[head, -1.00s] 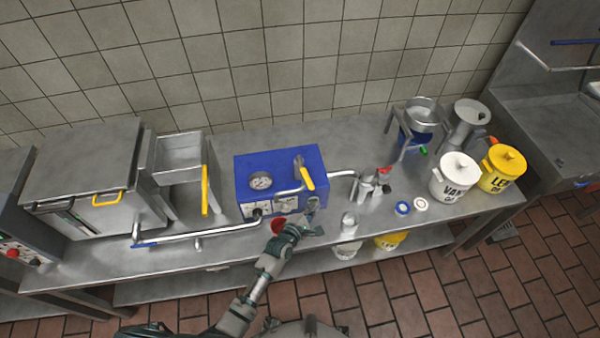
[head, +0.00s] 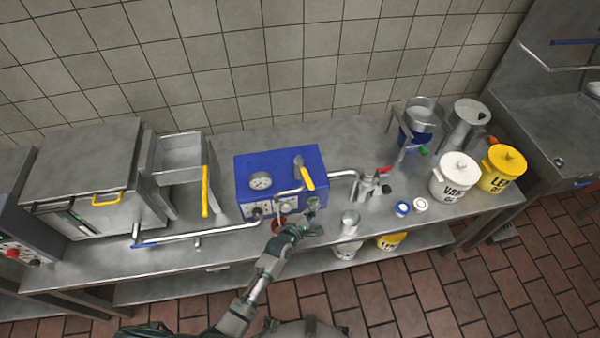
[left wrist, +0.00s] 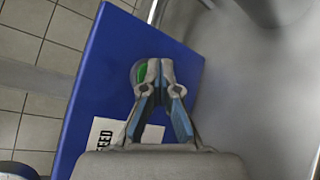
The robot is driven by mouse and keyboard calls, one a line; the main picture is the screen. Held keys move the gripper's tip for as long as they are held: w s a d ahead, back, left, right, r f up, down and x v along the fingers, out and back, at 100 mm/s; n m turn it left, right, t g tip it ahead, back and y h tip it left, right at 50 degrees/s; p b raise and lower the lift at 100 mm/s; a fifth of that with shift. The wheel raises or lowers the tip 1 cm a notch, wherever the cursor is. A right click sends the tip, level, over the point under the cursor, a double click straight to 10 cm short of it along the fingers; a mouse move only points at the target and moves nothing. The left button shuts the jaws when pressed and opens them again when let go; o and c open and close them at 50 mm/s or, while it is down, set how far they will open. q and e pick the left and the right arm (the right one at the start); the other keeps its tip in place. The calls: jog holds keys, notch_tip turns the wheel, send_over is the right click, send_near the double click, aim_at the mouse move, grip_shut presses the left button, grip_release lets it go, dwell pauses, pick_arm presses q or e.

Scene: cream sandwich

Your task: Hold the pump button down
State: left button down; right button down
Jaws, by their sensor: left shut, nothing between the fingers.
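The blue pump box (head: 280,165) stands on the steel counter, with a round gauge (head: 261,181) and a yellow-handled lever (head: 303,172). My left gripper (head: 291,230) is in front of its lower front edge in the head view. The left wrist view shows the gripper (left wrist: 153,67) shut and empty, with its tips over a green button (left wrist: 141,73) on the blue panel (left wrist: 110,75). The tips hide part of the button. I cannot tell whether it is pressed in. A white label reading "FEED" (left wrist: 104,137) is beside it. My right gripper does not show.
A steel pipe (head: 200,234) runs along the front left. White (head: 455,180) and yellow (head: 503,172) lidded pots stand at the right. A blue-and-white lid (head: 402,208) lies nearer.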

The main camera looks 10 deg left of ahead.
pick_arm(q)
jog(key=shift+s, duration=0.15)
jog(key=shift+s+d+p, duration=0.25)
jog(key=shift+s+p, duration=0.35)
jog(key=shift+s, duration=0.05)
jog(key=shift+s+d+p, duration=0.15)
jog(key=shift+s+p, duration=0.25)
jog(key=shift+s, duration=0.15)
jog(key=shift+s+d+p, duration=0.3)
jog(key=shift+s+p, duration=0.15)
jog(key=shift+s, duration=0.5)
jog(key=shift+s+d+p, duration=0.3)
jog(key=shift+s+p, duration=0.1)
jog(key=shift+s, duration=0.5)
